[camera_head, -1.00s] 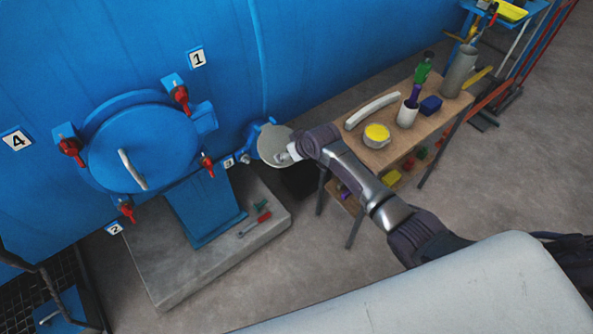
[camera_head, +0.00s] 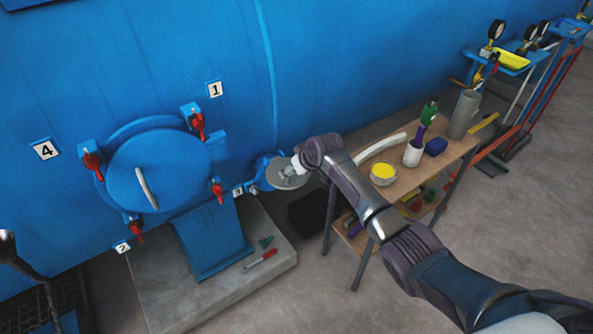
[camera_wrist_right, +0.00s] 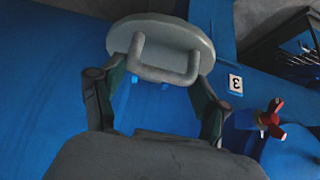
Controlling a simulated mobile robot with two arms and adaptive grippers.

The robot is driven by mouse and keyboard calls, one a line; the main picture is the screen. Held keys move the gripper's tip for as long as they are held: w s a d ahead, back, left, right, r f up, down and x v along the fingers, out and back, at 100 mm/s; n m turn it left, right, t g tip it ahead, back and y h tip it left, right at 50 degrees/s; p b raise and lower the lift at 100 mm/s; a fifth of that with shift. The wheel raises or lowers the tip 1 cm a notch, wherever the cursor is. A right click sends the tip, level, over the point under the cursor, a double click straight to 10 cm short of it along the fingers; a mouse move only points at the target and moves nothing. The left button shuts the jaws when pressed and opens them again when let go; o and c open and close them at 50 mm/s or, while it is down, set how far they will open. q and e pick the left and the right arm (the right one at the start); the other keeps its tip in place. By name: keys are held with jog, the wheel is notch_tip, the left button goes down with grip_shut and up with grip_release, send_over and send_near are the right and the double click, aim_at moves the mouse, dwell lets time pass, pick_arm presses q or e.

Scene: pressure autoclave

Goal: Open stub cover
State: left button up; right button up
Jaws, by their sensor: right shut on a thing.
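The stub cover (camera_head: 281,182) is a round grey disc with a bar handle, to the right of the big blue round door in the head view. In the right wrist view the cover (camera_wrist_right: 178,27) and its U-shaped handle (camera_wrist_right: 165,73) are large and close. My right gripper (camera_wrist_right: 163,66) is shut on the handle, one finger at each side; it also shows in the head view (camera_head: 292,173). The blue stub (camera_head: 262,174) is just left of the cover and partly hidden. I cannot tell whether cover and stub touch.
The blue door (camera_head: 160,165) has several red clamps around it. A concrete plinth (camera_head: 190,302) lies below with small tools on it. A wooden table (camera_head: 405,185) with a mug, a yellow-topped tub and other items stands right of the gripper, close to my arm.

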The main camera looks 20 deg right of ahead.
jog(key=shift+w+a+r, duration=0.15)
jog(key=shift+w+r, duration=0.2)
jog(key=shift+r, duration=0.25)
pick_arm(q)
jog(key=shift+s, duration=0.55)
jog(key=shift+w, duration=0.4)
pick_arm(e)
jog(key=o, duration=1.2)
jog(key=shift+o, duration=1.3)
pick_arm(q)
jog(key=shift+w+a, duration=0.1)
pick_arm(e)
jog(key=shift+o, duration=0.4)
jog(key=shift+f, duration=0.35)
jog(key=shift+s+r, duration=0.1)
jog(key=shift+s, duration=0.05)
jog(key=v, duration=1.1)
jog(key=shift+r, duration=0.25)
jog(key=shift+s, duration=0.15)
